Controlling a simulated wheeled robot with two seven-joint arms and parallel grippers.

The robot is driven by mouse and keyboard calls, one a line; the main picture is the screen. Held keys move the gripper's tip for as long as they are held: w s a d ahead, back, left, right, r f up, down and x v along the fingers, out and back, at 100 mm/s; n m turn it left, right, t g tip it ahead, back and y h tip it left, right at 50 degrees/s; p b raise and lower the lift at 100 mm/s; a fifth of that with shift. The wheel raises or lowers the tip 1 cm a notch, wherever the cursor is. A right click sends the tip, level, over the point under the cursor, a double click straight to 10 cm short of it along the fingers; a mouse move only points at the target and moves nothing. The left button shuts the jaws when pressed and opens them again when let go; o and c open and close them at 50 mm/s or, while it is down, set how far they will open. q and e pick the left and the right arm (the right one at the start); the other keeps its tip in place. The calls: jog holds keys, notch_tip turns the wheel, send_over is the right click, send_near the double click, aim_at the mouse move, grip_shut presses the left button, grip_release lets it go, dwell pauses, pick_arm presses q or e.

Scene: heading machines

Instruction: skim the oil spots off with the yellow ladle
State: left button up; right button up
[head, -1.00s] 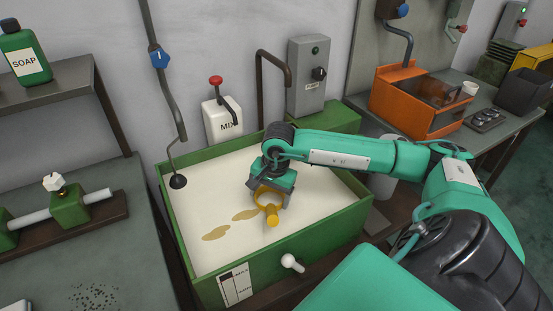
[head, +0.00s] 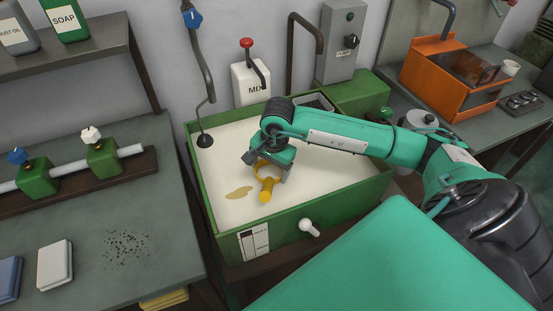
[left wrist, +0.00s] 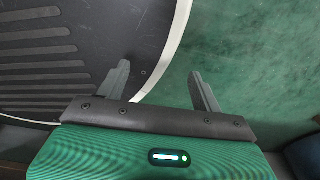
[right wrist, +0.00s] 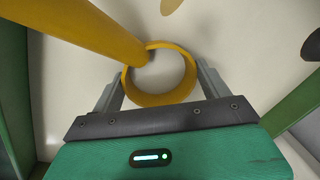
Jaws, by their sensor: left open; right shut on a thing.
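The yellow ladle (head: 266,189) is at the milky liquid in the green tank (head: 327,216). My right gripper (head: 267,166) is shut on it. In the right wrist view the ladle's round bowl (right wrist: 135,83) lies between the fingers, its handle running to the upper left. A tan oil spot (head: 239,192) floats just left of the ladle; part of a spot (right wrist: 170,5) shows at the top of the right wrist view. Liquid close under the gripper is hidden in the head view. My left gripper (left wrist: 158,72) is open and empty, seen only in its wrist view.
A pipe with a dark round end (head: 205,140) reaches into the tank's left side. A white knob (head: 309,228) sticks out in front. The white MIX box (head: 250,85) and grey pump box (head: 341,45) stand behind. A workbench (head: 150,225) is at the left.

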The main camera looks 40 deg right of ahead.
aim_at(257, 173)
jog(key=shift+w+a+r+p, duration=0.1)
jog(key=shift+w+a+p, duration=0.1)
jog(key=shift+a, duration=0.4)
jog(key=shift+w+a+f+p, duration=0.1)
jog(key=shift+a+p, duration=0.15)
jog(key=shift+a, duration=0.35)
jog(key=shift+w+a+r+p, duration=0.1)
jog(key=shift+a+p, duration=0.1)
jog(key=shift+a, duration=0.4)
jog(key=shift+w+a+b, duration=0.75)
jog(key=shift+w+a, duration=0.35)
jog(key=shift+a, duration=3.45)
pick_arm(q)
jog(key=shift+s+a+r+p, duration=0.35)
jog(key=shift+s+r+p, duration=0.45)
jog(key=shift+p, duration=0.35)
jog(key=shift+s+a+r+p, duration=0.35)
jog(key=shift+s+r+p, duration=0.4)
jog(key=shift+p, duration=0.35)
pick_arm(e)
notch_tip(257, 173, up, 12)
